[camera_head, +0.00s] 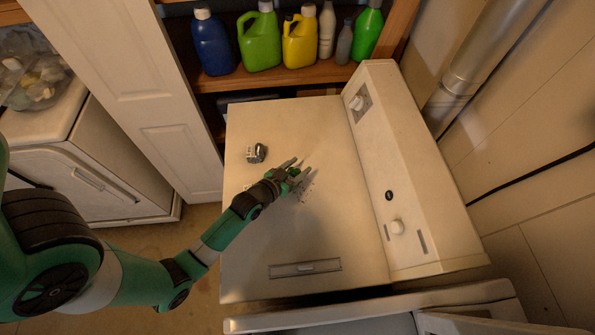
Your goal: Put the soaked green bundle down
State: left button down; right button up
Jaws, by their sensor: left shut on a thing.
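My left gripper (301,168) reaches in from the left over the white top of an appliance (300,120). It is shut on the green bundle (294,172), of which only a small green patch shows between the fingers. The rest of the bundle is hidden by the gripper. I cannot tell whether the bundle touches the surface. Small dark specks or drops lie around the fingers. My right gripper is not in view.
A small grey and dark item (257,153) sits on the top, left of the gripper. A raised control panel (413,170) with knobs borders the right side. Several bottles stand on a wooden shelf (285,74) behind.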

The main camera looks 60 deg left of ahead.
aim_at(297, 172)
pick_arm(q)
jog(key=shift+f, duration=1.25)
jog(key=shift+s+f+b, duration=0.1)
jog(key=shift+f+b, duration=0.15)
jog(key=shift+b, duration=0.1)
jog(key=shift+c, duration=1)
grip_release()
